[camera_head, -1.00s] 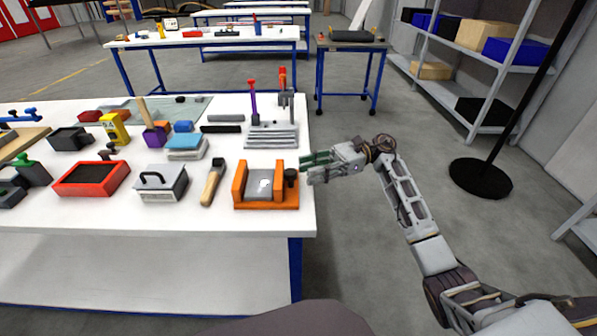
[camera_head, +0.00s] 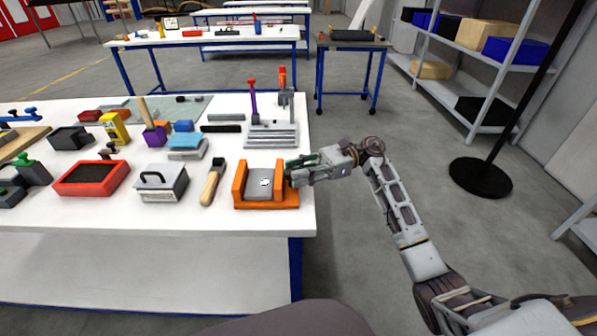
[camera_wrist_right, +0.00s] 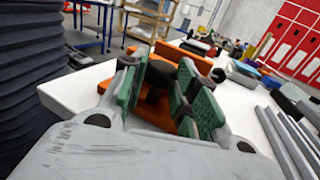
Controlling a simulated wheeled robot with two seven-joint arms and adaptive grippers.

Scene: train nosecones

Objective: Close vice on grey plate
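The orange vice (camera_head: 267,205) stands near the right front corner of the white table, with the grey plate (camera_head: 261,184) lying between its two upright jaws. My right gripper (camera_head: 291,174) is at the vice's right side and covers the black knob there in the head view. In the right wrist view the green-padded fingers (camera_wrist_right: 166,92) are apart, with the black knob (camera_wrist_right: 158,76) between them and the orange vice beyond. I cannot tell whether the pads touch the knob. My left gripper is not in view.
A brush with a wooden handle (camera_head: 212,183) and a grey box with a handle (camera_head: 162,182) are left of the vice. A grey ribbed fixture (camera_head: 271,136) with upright tools stands behind it. The floor right of the table is clear up to the black stand base (camera_head: 480,179).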

